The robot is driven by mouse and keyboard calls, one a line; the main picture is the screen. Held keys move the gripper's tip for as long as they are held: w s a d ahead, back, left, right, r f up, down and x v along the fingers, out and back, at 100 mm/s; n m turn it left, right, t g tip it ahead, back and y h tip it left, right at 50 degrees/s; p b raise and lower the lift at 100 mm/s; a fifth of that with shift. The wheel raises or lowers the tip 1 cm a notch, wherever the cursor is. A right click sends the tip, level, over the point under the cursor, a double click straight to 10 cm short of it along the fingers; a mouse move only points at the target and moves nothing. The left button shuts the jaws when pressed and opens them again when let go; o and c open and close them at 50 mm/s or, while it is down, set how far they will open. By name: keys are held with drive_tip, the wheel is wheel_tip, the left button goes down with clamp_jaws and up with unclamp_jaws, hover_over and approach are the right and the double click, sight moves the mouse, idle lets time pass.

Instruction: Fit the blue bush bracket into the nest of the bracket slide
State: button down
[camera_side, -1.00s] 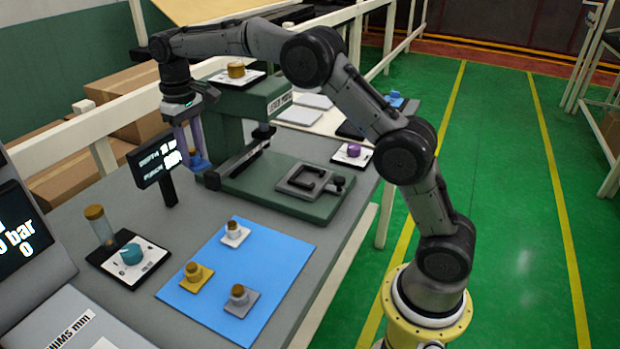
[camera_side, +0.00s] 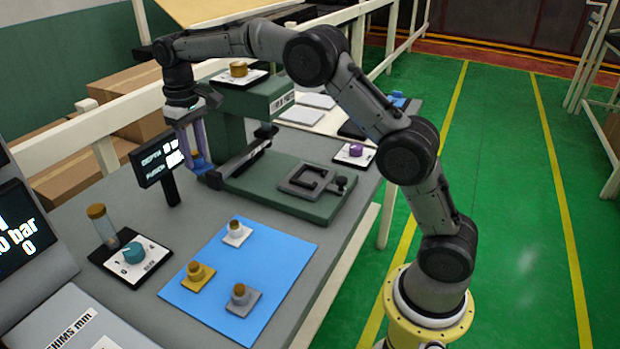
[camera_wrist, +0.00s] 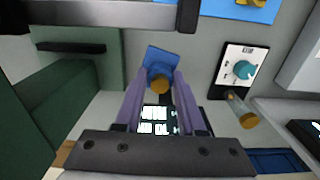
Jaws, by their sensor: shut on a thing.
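The blue bush bracket (camera_wrist: 161,56) with its brass bush (camera_wrist: 160,84) is between the tips of my gripper (camera_wrist: 159,78), which is shut on it. In the side view my gripper (camera_side: 196,154) holds the bracket (camera_side: 200,165) left of the green press, near the far end of its base; the fingers partly hide it. The bracket slide (camera_side: 308,179) is a grey plate on the right part of the press base. Its dark U-shaped nest looks empty, and the bracket is well apart from it.
The press column (camera_side: 232,130) stands just right of my gripper. A display on a post (camera_side: 157,162) stands close to its left. The blue mat (camera_side: 270,240) bears a white, a yellow and a grey bracket. A teal knob (camera_side: 132,252) and a brass-capped tube (camera_side: 103,226) stand at left.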

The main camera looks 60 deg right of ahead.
drive_tip(key=shift+s+d+r, duration=0.1)
drive_tip(key=shift+s+r, duration=0.05)
drive_tip(key=shift+r, duration=0.35)
drive_tip(key=shift+s+d+r, duration=0.1)
drive_tip(key=shift+r, duration=0.4)
drive_tip(key=s+d+r+m, duration=0.3)
drive_tip(key=s+d+m, duration=0.45)
drive_tip(key=s, duration=0.45)
drive_tip(key=s+d+m, duration=0.2)
drive_tip(key=s+m, duration=0.2)
drive_tip(key=s, duration=0.5)
drive_tip(key=s+d+m, duration=0.2)
drive_tip(key=s+m, duration=0.1)
drive_tip(key=s, duration=0.6)
hover_over(308, 178)
wheel_tip(308, 178, down, 9)
drive_tip(key=shift+s+a+f, duration=0.15)
drive_tip(key=shift+f, duration=0.05)
drive_tip(key=shift+w+f, duration=0.15)
drive_tip(key=shift+f, duration=0.8)
drive_tip(key=shift+w+f, duration=0.1)
drive_tip(key=shift+f, duration=0.8)
